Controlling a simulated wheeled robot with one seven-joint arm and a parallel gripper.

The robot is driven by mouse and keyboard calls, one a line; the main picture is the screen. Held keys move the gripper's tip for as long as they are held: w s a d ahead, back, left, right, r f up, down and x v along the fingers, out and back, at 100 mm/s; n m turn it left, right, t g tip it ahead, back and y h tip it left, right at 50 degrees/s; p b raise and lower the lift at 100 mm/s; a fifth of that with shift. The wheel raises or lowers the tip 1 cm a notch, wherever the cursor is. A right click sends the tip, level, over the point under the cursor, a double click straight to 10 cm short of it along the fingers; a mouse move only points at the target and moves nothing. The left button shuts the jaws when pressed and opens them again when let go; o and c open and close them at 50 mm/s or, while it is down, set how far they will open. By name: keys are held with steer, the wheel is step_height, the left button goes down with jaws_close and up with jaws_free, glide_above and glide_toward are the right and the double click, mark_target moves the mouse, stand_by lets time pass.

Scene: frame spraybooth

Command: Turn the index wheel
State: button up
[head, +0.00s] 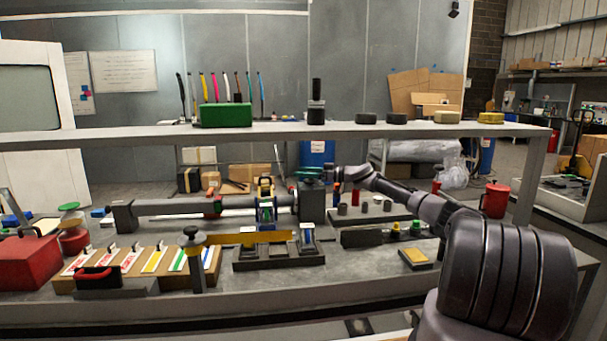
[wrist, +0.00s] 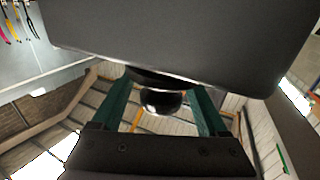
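A large grey block (wrist: 190,35) fills the top of the wrist view, and a round dark knob (wrist: 161,102) with a shiny rim sticks out from it. This knob may be the index wheel; no label shows. My gripper (wrist: 163,90) has its two green fingers apart, one on each side of the knob, with a visible gap on both sides. In the head view my gripper (head: 311,174) is at the top of the grey block (head: 312,203) at the right end of a long bench fixture. The knob cannot be made out there.
A grey shelf (head: 270,133) runs above the bench, holding a green tool holder (head: 226,115) and several round pucks. A tray of small cylinders (head: 372,213) stands right of the block.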

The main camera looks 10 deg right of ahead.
step_height(320, 180, up, 10)
stand_by(0.6)
